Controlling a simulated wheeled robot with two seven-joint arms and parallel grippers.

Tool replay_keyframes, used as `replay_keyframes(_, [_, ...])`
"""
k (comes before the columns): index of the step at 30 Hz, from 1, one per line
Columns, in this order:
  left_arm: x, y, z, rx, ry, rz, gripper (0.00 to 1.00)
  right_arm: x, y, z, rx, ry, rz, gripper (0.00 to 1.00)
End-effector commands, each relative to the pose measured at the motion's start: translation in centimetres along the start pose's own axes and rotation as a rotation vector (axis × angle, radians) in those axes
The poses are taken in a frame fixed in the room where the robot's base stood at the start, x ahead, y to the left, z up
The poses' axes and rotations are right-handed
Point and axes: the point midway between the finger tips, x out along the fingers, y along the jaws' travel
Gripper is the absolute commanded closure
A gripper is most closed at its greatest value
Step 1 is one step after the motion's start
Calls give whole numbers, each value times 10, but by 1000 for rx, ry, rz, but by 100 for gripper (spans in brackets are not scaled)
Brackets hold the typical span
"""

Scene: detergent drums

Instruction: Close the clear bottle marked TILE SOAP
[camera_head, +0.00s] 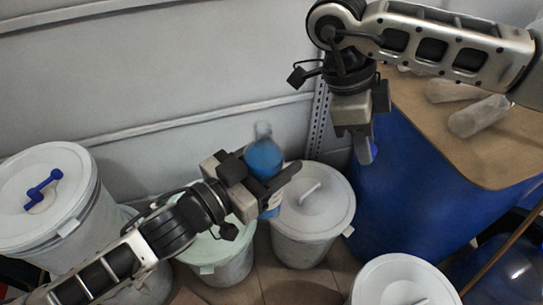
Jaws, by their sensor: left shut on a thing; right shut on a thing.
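A clear bottle (264,158) with blue liquid stands roughly upright in my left gripper (268,183), over the white drums. The gripper is shut around its middle. The bottle's clear neck shows above the blue. A pale patch shows low on its side, but no writing can be read. My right gripper (366,150) points down at the upper right, apart from the bottle and higher in the picture. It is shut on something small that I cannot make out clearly. I cannot tell whether that is a cap.
White lidded drums stand below, one with a blue handle (42,190) on its lid at the left. A blue drum (400,185) at the right bears a brown board (490,150), where a pale translucent bottle (478,117) lies. The grey wall is behind.

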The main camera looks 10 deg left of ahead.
Motion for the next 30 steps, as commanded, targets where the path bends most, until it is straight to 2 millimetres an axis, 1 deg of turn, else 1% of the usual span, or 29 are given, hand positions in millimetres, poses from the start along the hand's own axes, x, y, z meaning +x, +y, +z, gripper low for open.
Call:
replay_keyframes(1, [0, 0, -2, 1, 6, 1, 82, -9, 0, 6, 123, -1, 52, 91])
replay_keyframes(6, [0, 0, -2, 1, 6, 1, 82, -38, 4, 21, 579, -1, 242, 91])
replay_keyframes(12, [0, 0, -2, 1, 6, 1, 82, -69, 12, 36, 1059, 2, 449, 91])
replay_keyframes(20, [0, 0, -2, 1, 6, 1, 82, -108, 27, 53, 1600, 5, 676, 91])
replay_keyframes(24, [0, 0, -2, 1, 6, 1, 82, -131, 36, 60, 1892, 3, 788, 91])
replay_keyframes(30, [0, 0, -2, 1, 6, 1, 82, -159, 50, 70, 2237, 4, 931, 91])
